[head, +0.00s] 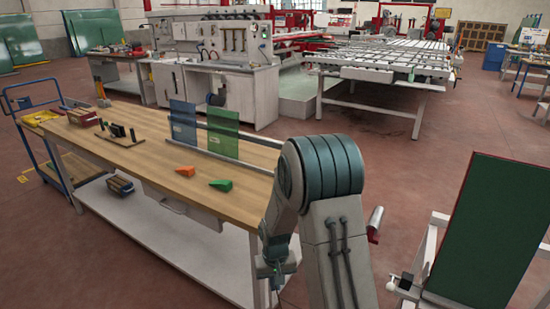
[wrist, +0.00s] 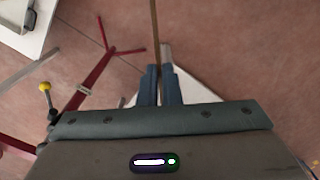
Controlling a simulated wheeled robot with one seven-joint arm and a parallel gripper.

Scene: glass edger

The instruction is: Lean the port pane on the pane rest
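In the wrist view, my gripper (wrist: 160,80) points at the floor with its two blue-grey fingers close together. A thin brown strip (wrist: 155,30) runs out from between them; it looks like the port pane seen edge-on, and its face does not show. In the head view my arm hides the fingers and what they hold. The pane rest (head: 255,162) is a pale rail on the wooden bench, right of centre. A blue pane (head: 182,122) and a green pane (head: 221,130) stand upright at it, side by side.
An orange wedge (head: 186,171) and a green wedge (head: 221,185) lie on the bench (head: 140,165) in front of the rest. A dark rack (head: 115,131) stands further left. A white frame with a large dark green panel (head: 490,230) stands at right. Red legs (wrist: 100,65) show below my gripper.

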